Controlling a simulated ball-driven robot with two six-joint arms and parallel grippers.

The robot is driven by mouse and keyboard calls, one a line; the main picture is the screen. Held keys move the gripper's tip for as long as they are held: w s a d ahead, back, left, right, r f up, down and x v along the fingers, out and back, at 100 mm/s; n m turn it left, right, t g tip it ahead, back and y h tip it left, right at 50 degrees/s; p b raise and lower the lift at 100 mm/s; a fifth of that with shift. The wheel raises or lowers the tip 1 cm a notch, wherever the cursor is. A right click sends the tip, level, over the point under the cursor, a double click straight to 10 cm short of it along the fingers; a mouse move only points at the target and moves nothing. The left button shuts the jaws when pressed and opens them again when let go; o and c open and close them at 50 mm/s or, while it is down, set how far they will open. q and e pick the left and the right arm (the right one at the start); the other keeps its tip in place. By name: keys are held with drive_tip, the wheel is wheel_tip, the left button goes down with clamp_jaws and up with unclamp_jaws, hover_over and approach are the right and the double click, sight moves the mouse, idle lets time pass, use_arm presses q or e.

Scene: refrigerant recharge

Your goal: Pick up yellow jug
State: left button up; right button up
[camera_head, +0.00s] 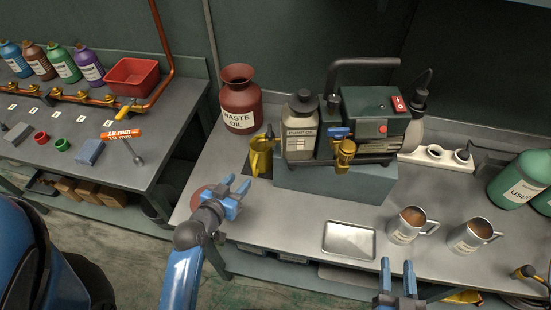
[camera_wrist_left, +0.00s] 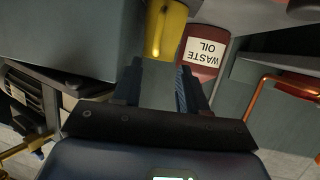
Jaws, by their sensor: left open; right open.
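The yellow jug (camera_head: 261,156) stands on the metal bench between the red waste oil container (camera_head: 240,100) and the vacuum pump. My left gripper (camera_head: 238,185) is open and empty just in front of the jug, on its near left side. In the left wrist view the yellow jug (camera_wrist_left: 166,28) shows at the top, beyond the open fingers (camera_wrist_left: 160,85), with the waste oil container (camera_wrist_left: 203,50) to its right. No contact with the jug is visible. My right gripper (camera_head: 397,268) is open and empty at the front edge of the bench.
The pump (camera_head: 368,118) stands on a grey block (camera_head: 335,183) right of the jug. A shallow metal tray (camera_head: 349,241) and two mugs (camera_head: 408,226) (camera_head: 472,236) are on the front right of the bench. A reddish disc (camera_head: 201,198) lies beside my left gripper.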

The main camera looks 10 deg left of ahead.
sight(255, 175)
use_arm(q)
drive_tip(key=shift+m+g, duration=0.4)
drive_tip(key=shift+m, duration=0.1)
drive_tip(key=x, duration=0.2)
drive_tip(key=f+p+x, duration=0.1)
drive_tip(key=x, duration=0.2)
drive_tip(key=shift+s+d, duration=0.15)
drive_tip(key=shift+d, duration=0.05)
drive_tip(key=shift+w+f+h, duration=0.3)
drive_tip(key=shift+w, duration=0.15)
drive_tip(key=shift+p+x, duration=0.55)
drive_tip(key=shift+x, duration=1.6)
drive_tip(key=shift+s+f, duration=0.1)
drive_tip(key=shift+f, duration=0.05)
use_arm(e)
drive_tip(key=shift+s+a+r, duration=0.1)
drive_tip(key=shift+a+r, duration=0.1)
drive_tip(key=shift+r, duration=0.4)
drive_tip(key=shift+a+r, duration=0.2)
drive_tip(key=shift+r, duration=0.35)
use_arm(q)
clamp_jaws()
